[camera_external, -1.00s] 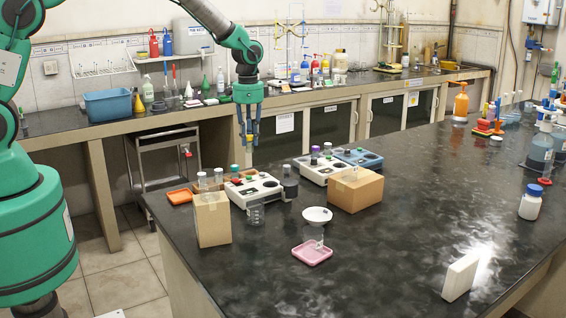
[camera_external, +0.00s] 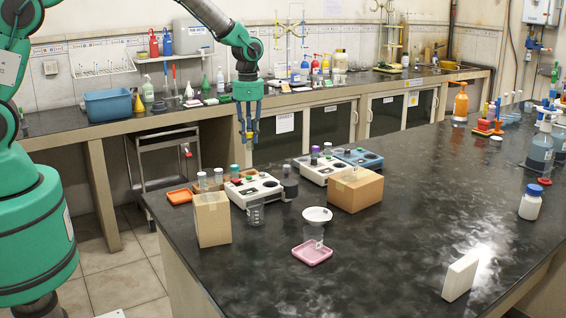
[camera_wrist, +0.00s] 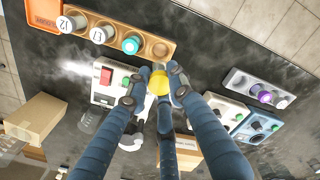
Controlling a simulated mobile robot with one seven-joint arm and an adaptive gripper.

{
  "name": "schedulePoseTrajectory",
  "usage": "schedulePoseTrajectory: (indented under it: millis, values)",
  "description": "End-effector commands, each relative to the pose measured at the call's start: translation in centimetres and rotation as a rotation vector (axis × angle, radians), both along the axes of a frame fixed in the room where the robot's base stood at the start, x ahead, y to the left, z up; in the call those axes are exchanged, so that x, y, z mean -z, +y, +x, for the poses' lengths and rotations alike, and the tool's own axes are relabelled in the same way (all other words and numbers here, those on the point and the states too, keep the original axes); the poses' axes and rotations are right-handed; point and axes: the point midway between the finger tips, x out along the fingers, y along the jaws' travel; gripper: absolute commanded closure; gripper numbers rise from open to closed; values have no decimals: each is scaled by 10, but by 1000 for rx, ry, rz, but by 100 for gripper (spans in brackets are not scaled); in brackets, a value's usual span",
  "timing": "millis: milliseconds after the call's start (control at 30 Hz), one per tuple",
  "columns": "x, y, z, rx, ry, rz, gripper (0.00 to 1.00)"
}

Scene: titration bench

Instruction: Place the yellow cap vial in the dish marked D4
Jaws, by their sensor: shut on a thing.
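My gripper (camera_external: 248,136) hangs high above the bench's back left part in the external view. In the wrist view, its fingers (camera_wrist: 158,84) are closed around a yellow cap (camera_wrist: 158,84). The vial's body below the cap is hidden there. The orange dish also shows at the top left of the wrist view (camera_wrist: 45,10). I cannot read a D4 mark on any of them.
A wooden rack (camera_wrist: 160,48) holds labelled vials and a teal-capped one. White devices (camera_external: 255,188), a blue device (camera_external: 358,157) and a grey rack (camera_wrist: 240,80) stand nearby. Cardboard boxes (camera_external: 212,218) (camera_external: 356,190) stand at the front. A clear beaker (camera_external: 256,212) stands between. The bench's right side has free room.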

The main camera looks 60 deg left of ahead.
Motion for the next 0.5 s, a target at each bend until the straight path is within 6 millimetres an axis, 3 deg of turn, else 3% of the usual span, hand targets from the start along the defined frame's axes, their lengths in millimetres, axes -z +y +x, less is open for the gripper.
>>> schedulePoseTrajectory:
  millis: [333, 500]
  values:
    - [-50, 0, 1, 0, -4, 0, 100]
    - [-45, -34, 10, 3, -1, 0, 100]
